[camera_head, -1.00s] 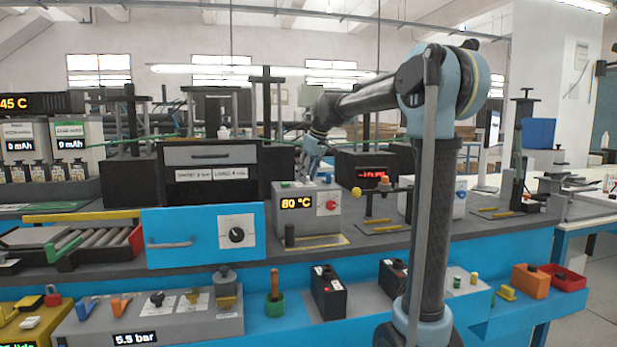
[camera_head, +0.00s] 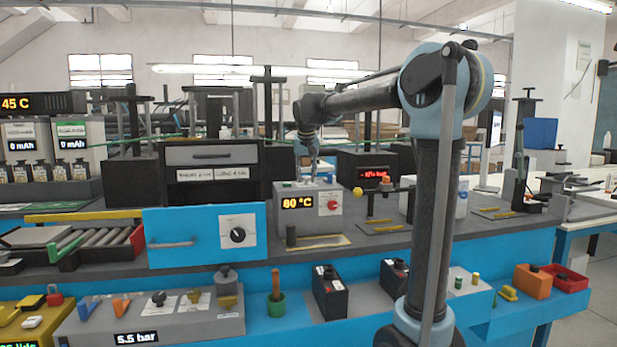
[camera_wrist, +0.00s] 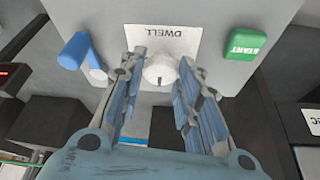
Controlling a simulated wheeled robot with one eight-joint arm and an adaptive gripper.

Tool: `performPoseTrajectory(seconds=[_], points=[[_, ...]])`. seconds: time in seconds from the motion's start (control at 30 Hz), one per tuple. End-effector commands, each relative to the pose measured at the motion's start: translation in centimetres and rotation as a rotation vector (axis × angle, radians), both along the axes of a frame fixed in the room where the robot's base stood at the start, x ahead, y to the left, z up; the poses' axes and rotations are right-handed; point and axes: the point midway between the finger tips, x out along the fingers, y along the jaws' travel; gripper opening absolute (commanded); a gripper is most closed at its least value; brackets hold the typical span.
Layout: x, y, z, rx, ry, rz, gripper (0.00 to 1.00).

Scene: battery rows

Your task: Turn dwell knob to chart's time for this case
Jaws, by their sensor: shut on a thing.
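The white dwell knob (camera_wrist: 160,70) sits on a white plate marked DWELL (camera_wrist: 162,40) in the wrist view, where the plate's lettering appears upside down. My gripper (camera_wrist: 160,80) has one finger on each side of the knob and is shut on it. A dark mark shows on the knob's near side; the dial's time marks are not readable. In the head view my gripper (camera_head: 314,172) points down at the top of the grey unit (camera_head: 318,222) with an 80 °C display (camera_head: 297,203).
A green START button (camera_wrist: 243,38) and a blue lever (camera_wrist: 75,52) flank the knob plate. A red knob (camera_head: 331,205) is on the unit's front. A blue panel (camera_head: 190,250) with a black dial (camera_head: 237,235) stands to its left. Black press towers stand behind.

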Motion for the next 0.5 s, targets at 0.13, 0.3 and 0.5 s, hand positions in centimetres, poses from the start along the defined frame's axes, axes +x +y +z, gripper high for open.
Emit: performPoseTrajectory(seconds=[0.13,0.3,0.5], points=[[0.15,-0.09,0.04,-0.002,-0.002,-0.033,0.07],[0.13,-0.09,0.03,-0.003,-0.002,-0.048,0.07],[0.11,-0.09,0.02,-0.002,-0.002,-0.049,0.07]])
